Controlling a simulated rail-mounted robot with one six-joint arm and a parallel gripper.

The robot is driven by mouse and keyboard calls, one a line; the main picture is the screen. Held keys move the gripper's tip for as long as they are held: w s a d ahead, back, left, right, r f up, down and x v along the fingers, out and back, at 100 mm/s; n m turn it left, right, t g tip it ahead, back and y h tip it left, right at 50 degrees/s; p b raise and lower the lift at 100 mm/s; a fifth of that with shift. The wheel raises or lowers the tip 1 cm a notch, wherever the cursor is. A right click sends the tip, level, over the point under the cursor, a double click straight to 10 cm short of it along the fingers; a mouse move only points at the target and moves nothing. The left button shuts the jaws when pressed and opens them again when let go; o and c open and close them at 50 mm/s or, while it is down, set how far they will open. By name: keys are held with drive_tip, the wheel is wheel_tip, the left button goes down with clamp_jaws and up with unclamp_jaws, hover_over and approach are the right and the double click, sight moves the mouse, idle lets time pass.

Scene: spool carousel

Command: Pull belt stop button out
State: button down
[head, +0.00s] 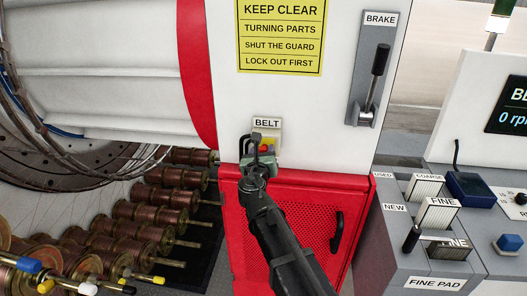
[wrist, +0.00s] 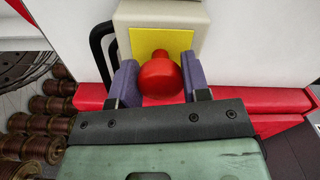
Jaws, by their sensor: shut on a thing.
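The belt stop button (wrist: 160,78) is a red mushroom knob on a yellow plate (wrist: 162,38) of a pale box, seen close up in the wrist view. In the head view the button (head: 265,147) shows small below the BELT label, partly hidden by my gripper. My gripper (wrist: 158,84) has a purple-grey finger on each side of the red knob and is shut on it. From this view I cannot tell how far out the button stands.
A red mesh guard door (head: 285,222) with a black handle (head: 337,232) lies below the box. A brake lever (head: 374,80) is on the white panel to the upper right. Copper spools (head: 140,215) fill the left. A grey pad console (head: 430,250) stands at right.

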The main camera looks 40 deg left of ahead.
drive_tip(key=shift+s+d, duration=0.2)
drive_tip(key=shift+s, duration=0.1)
drive_tip(key=c, duration=0.6)
unclamp_jaws()
drive_tip(key=v, duration=1)
drive_tip(key=shift+s+d+f, duration=0.1)
drive_tip(key=shift+s+d, duration=0.1)
drive_tip(key=shift+s, duration=0.15)
